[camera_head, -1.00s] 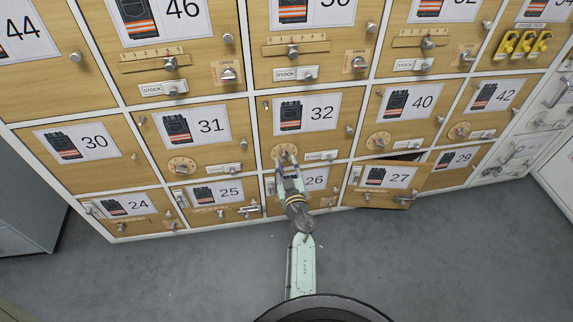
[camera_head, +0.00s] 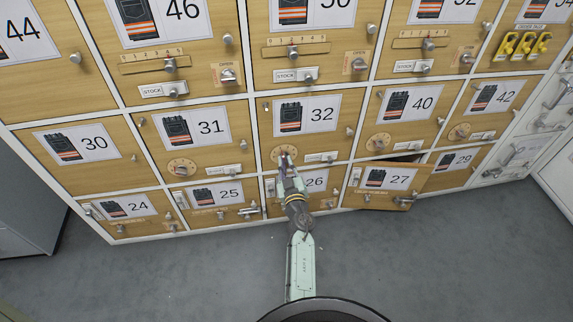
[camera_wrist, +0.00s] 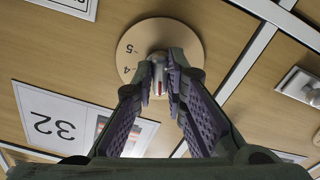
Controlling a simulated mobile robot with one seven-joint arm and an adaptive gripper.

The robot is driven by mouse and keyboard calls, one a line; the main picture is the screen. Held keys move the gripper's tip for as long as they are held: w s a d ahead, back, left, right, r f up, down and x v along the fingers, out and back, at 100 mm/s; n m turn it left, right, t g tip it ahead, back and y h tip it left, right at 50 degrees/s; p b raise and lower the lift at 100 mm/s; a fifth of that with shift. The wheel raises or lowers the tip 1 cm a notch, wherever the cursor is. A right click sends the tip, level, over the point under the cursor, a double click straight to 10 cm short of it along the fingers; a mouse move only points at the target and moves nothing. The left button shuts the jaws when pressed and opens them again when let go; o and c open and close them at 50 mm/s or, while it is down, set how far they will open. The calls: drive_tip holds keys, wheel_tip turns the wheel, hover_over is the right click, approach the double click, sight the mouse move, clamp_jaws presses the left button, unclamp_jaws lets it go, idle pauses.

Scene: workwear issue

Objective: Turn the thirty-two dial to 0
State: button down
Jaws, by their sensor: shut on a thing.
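Locker door 32 (camera_head: 330,130) is shut, with a round wooden dial (camera_head: 279,154) at its lower left. In the wrist view the dial plate (camera_wrist: 196,42) shows the marks -5 and -4 at its left edge; its other marks are hidden. The metal knob (camera_wrist: 159,78) has a red line on its end. My gripper (camera_wrist: 161,72) is shut on the knob, one finger on each side. In the head view my gripper (camera_head: 284,160) covers part of the dial. Which mark the knob points to cannot be told.
Right of the dial on door 32 is a small slide plate (camera_head: 320,156). Door 27 (camera_head: 389,178) stands ajar at the lower right. Doors 31 (camera_head: 187,151) and 40 (camera_head: 385,117) have similar dials. The grey floor in front is clear.

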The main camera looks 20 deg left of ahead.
idle(0.4)
drive_tip(key=n, duration=0.3)
drive_tip(key=shift+n+p, duration=0.3)
drive_tip(key=n, duration=0.4)
drive_tip(key=shift+d+n, duration=0.1)
drive_tip(key=shift+n, duration=0.3)
drive_tip(key=n, duration=0.3)
drive_tip(key=shift+r+n, duration=0.15)
drive_tip(key=shift+n, duration=2.05)
drive_tip(key=c, duration=1.6)
unclamp_jaws()
